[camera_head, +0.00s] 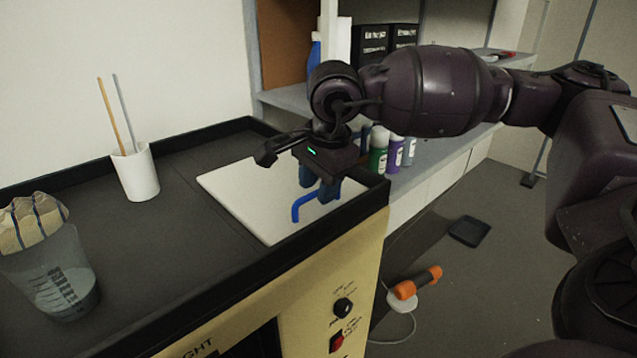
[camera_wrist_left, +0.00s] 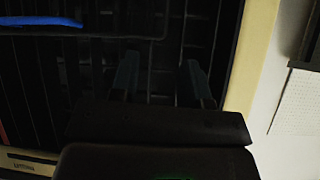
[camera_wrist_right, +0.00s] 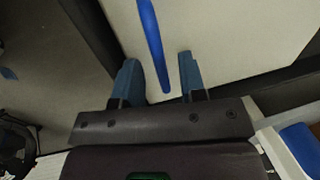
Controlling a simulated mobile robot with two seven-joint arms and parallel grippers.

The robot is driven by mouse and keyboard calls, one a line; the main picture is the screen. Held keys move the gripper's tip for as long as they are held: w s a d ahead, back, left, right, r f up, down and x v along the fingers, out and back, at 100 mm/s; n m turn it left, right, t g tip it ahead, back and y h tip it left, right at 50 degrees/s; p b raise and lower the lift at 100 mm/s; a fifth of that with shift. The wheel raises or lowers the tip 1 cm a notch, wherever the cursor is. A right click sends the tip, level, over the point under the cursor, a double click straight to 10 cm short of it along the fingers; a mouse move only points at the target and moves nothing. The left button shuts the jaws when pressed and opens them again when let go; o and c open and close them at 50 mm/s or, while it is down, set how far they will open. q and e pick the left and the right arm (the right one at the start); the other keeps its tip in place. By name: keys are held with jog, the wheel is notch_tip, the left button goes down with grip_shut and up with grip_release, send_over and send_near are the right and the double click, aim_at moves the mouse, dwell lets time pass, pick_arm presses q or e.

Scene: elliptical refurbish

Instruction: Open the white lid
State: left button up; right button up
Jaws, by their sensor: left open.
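The white lid (camera_head: 245,190) lies flat and closed in the dark counter top, left of and below my right gripper (camera_head: 318,188) in the head view. Its bent blue handle (camera_head: 301,208) stands near the lid's front right edge, partly hidden by the fingers. In the right wrist view, the white lid (camera_wrist_right: 235,30) fills the upper part, and the blue handle (camera_wrist_right: 151,40) runs down between the spread fingers of my right gripper (camera_wrist_right: 158,62). The fingers are apart, with gaps beside the handle. My left gripper (camera_wrist_left: 160,62) is open and empty, shown only in its wrist view.
A white cup with two sticks (camera_head: 135,172) and a measuring beaker (camera_head: 55,275) stand left on the counter. Paint bottles (camera_head: 393,155) stand behind the right arm. A dark slatted rack (camera_wrist_left: 60,80) with a blue bar (camera_wrist_left: 40,22) lies before the left gripper. An orange tool (camera_head: 418,283) is lower right.

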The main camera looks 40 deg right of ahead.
jog(key=shift+c, duration=0.5)
grip_shut()
jog(key=shift+r, duration=0.15)
